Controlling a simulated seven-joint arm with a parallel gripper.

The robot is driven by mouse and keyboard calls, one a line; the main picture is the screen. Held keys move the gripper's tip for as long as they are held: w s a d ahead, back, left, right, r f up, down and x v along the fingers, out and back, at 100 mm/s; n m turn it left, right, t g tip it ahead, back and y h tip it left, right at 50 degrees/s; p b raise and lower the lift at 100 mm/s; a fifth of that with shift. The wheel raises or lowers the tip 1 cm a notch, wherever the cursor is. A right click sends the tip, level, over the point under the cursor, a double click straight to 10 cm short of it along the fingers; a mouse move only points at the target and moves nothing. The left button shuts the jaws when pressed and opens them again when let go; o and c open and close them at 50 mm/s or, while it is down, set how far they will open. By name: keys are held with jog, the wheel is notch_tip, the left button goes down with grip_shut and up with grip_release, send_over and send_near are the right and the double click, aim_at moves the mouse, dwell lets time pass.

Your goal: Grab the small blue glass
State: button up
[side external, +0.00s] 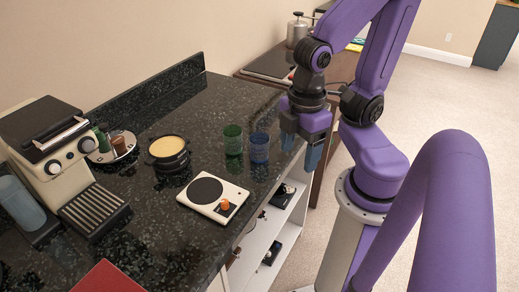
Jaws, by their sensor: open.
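The small blue glass (259,148) stands upright on the dark speckled counter, near its right edge. A green glass (233,140) stands close beside it on the left. My gripper (300,158) is to the right of the blue glass, pointing down at about the counter's edge. Its fingers are apart and nothing shows between them. The gripper looks apart from the glass, though the exact gap in depth is hard to tell.
A white hot plate with an orange knob (213,196) lies in front of the glasses. A black pot with yellow contents (168,153), a plate of small items (112,148) and a coffee machine (50,150) are left. A red object (108,278) lies at the front.

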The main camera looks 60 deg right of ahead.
jog(key=n+t+h, duration=1.1)
jog(key=n+h, duration=0.1)
jog(key=h, duration=0.3)
send_near(261, 149)
jog(key=x, duration=0.6)
jog(key=shift+d+r, duration=0.2)
jog(key=shift+d, duration=0.05)
jog(key=shift+n, duration=0.3)
jog(key=shift+x, duration=3.35)
jog(key=shift+w+a+f, duration=0.15)
jog(key=c, duration=0.8)
